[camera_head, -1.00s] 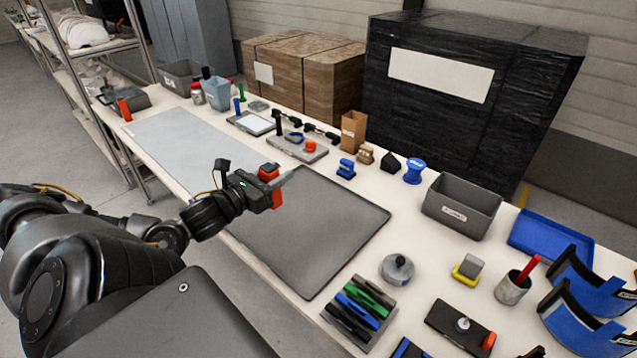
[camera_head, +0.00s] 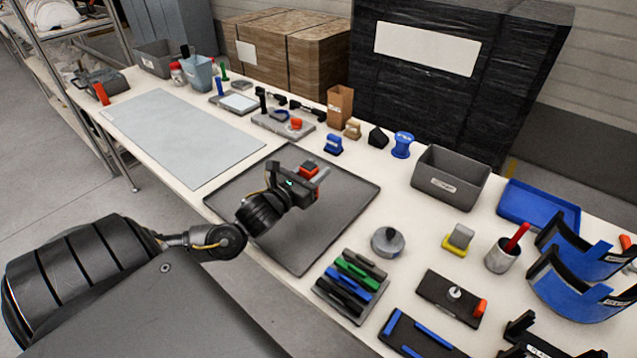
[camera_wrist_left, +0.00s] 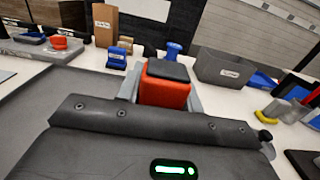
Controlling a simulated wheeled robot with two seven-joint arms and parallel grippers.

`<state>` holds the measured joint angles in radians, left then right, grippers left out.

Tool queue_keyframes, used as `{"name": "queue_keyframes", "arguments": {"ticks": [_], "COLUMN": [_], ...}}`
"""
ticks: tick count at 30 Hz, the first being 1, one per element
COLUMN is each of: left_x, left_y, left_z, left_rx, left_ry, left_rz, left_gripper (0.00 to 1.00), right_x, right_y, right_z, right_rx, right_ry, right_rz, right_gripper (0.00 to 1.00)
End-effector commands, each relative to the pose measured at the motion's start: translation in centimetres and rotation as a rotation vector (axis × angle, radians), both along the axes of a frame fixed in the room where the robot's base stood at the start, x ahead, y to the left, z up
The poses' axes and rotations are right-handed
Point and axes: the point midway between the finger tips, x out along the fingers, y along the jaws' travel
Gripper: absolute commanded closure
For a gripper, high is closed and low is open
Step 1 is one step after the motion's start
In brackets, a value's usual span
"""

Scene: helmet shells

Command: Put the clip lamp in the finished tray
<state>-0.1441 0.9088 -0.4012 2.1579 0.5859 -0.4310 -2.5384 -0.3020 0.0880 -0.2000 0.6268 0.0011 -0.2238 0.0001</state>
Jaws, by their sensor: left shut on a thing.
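My left gripper (camera_head: 314,174) has red fingers and is above the dark grey mat (camera_head: 345,205), near its far edge. It is shut on a light grey thing, likely the clip lamp (camera_wrist_left: 196,103), which shows only as grey edges beside the red finger in the left wrist view. The fingers hide most of it. A shallow blue tray (camera_head: 540,207), likely the finished tray, lies empty at the right of the table, away from the gripper. No label on it can be read. My right gripper is not in view.
A deep grey bin (camera_head: 450,180) with a label stands left of the blue tray. A blue stamp-like piece (camera_head: 333,144), a blue spool (camera_head: 402,145) and a brown box (camera_head: 340,105) line the back. A slotted rack (camera_head: 350,285) and a round grey piece (camera_head: 388,242) stand right of the mat.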

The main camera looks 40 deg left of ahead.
Motion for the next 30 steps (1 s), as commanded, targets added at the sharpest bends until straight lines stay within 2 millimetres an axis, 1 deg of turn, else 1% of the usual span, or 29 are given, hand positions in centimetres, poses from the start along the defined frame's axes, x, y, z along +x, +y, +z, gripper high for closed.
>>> {"name": "queue_keyframes", "arguments": {"ticks": [3,7,9,12,15,18,26,27,30], "left_x": [0.2,0.4,1.0,0.8,0.8,0.8,0.8,0.8,0.8], "left_y": [-0.1,-0.3,-0.8,-0.7,-0.7,-0.7,-0.7,-0.7,-0.7], "left_z": [-0.3,-0.7,-1.4,-3.0,-4.0,-4.3,-4.5,-4.6,-4.5], "left_rx": [0.000,0.000,-0.002,0.001,0.000,0.001,0.000,0.001,0.001], "left_ry": [-0.001,-0.001,0.000,0.003,0.000,0.000,0.000,0.000,0.000], "left_rz": [0.001,0.001,0.001,0.000,0.000,0.000,0.000,0.000,0.000], "left_gripper": [0.92,0.92,0.92,0.92,0.92,0.92,0.92,0.63,0.50], "right_x": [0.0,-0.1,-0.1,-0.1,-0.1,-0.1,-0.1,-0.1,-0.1], "right_y": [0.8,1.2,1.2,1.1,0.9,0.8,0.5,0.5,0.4], "right_z": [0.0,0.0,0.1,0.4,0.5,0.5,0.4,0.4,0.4], "right_rx": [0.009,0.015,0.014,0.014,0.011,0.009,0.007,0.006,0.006], "right_ry": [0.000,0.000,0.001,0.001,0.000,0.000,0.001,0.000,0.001], "right_rz": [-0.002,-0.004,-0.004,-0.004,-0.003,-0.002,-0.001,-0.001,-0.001], "right_gripper": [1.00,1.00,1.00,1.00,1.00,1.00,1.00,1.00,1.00]}}
